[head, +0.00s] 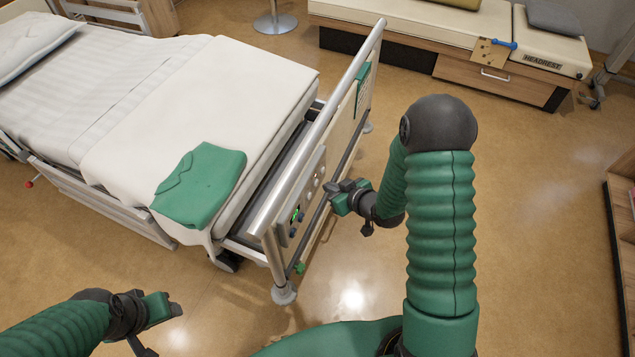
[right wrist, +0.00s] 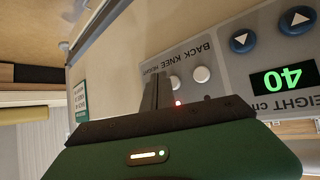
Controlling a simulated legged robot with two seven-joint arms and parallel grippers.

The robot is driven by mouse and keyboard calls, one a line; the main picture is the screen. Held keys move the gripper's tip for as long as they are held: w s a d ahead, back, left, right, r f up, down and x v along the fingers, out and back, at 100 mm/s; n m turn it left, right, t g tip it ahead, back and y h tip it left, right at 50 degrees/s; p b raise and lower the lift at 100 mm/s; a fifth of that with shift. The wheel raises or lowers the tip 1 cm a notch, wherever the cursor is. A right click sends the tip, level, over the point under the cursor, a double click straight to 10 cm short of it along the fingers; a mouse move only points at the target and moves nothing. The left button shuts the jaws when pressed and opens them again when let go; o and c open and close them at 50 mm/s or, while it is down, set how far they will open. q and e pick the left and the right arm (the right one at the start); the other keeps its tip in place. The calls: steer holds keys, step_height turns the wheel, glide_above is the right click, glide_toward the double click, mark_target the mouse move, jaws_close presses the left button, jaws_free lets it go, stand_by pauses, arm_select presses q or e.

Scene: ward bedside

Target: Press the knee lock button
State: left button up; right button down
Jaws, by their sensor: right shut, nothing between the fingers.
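The control panel (head: 301,209) is on the outer face of the bed's footboard. In the right wrist view it appears upside down, with the labels BACK, KNEE and HEIGHT. The white round knee button (right wrist: 174,82) has a red lit light beside it; the white back button (right wrist: 202,75) has a dark one. My right gripper (head: 338,190) is shut and empty, close in front of the panel. Its fingers (right wrist: 155,95) show just left of the knee button and hide part of the panel; contact cannot be told. My left gripper (head: 165,308) is low at the left, away from the panel.
A green display (right wrist: 283,79) reads 40, near two blue arrow buttons (right wrist: 296,20). The footboard's metal rail (head: 325,115) rises beside my right gripper. A folded green cloth (head: 200,184) lies on the bed. A bench (head: 410,22) stands behind; the floor between is clear.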

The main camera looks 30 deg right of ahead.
steer(key=shift+s+d+p, duration=0.5)
steer(key=shift+s+d, duration=1.1)
steer(key=shift+s, duration=0.3)
steer(key=s+d+r+p, duration=0.2)
steer(key=s+d+p, duration=0.1)
steer(key=s+d, duration=0.2)
steer(key=shift+s+d, duration=0.15)
steer(key=shift+s, duration=0.4)
